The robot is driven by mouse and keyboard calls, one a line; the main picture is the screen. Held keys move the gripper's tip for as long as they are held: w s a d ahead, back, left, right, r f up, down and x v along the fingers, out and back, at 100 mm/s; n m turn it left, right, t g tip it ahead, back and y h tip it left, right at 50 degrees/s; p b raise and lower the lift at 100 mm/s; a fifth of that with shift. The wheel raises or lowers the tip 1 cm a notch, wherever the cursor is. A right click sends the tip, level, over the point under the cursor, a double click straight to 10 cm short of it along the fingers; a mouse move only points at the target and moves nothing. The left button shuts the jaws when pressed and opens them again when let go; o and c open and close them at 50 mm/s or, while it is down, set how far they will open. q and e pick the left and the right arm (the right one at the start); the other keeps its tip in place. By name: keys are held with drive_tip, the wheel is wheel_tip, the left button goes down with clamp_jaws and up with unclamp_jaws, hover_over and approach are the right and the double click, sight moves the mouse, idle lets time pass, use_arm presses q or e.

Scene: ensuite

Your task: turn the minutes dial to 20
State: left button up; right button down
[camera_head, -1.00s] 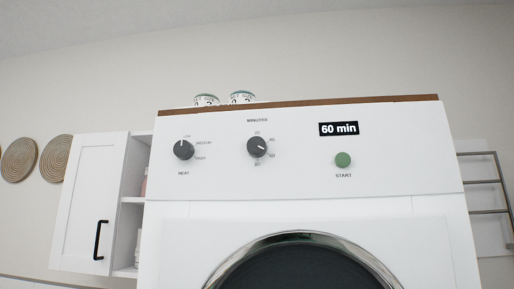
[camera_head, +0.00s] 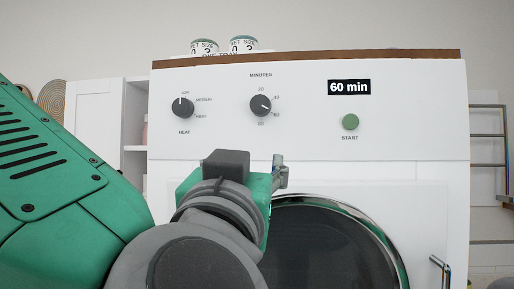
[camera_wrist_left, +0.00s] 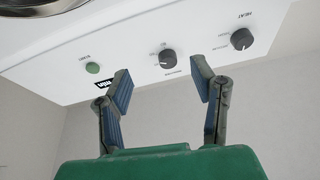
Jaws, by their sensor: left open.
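The minutes dial (camera_head: 260,105) is a dark round knob on the dryer's white front panel, under the word MINUTES. Its white pointer aims to the lower right, and the display (camera_head: 349,87) reads 60 min. My left gripper (camera_head: 281,170) is in front of the dryer below the dial, apart from it; its jaws are partly hidden in the head view. In the left wrist view my left gripper (camera_wrist_left: 165,90) is open and empty, with the minutes dial (camera_wrist_left: 167,58) showing between its fingers, farther off. My right gripper is not in view.
The heat dial (camera_head: 183,106) is left of the minutes dial, and the green start button (camera_head: 350,122) is to the right. The round dryer door (camera_head: 330,240) lies below. Cans (camera_head: 243,45) stand on top. A white cabinet (camera_head: 95,115) is at left.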

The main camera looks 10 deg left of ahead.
use_arm(q)
wheel_tip(320, 180, up, 4)
drive_tip(key=s, duration=0.2)
drive_tip(key=p, duration=0.2)
approach(259, 109)
drive_tip(key=w+d, duration=0.1)
drive_tip(key=shift+n+t+y, duration=0.3)
drive_tip(key=shift+y, duration=0.1)
drive_tip(key=x, duration=0.2)
drive_tip(key=p+x, duration=0.1)
drive_tip(key=x, duration=0.2)
drive_tip(key=a+x, duration=0.1)
drive_tip(key=x, duration=0.2)
drive_tip(key=shift+a+p, duration=0.1)
drive_tip(key=shift+p, duration=0.2)
drive_tip(key=shift+w, duration=0.15)
drive_tip(key=shift+d, duration=0.6)
drive_tip(key=c, duration=1.1)
drive_tip(key=shift+a, duration=0.35)
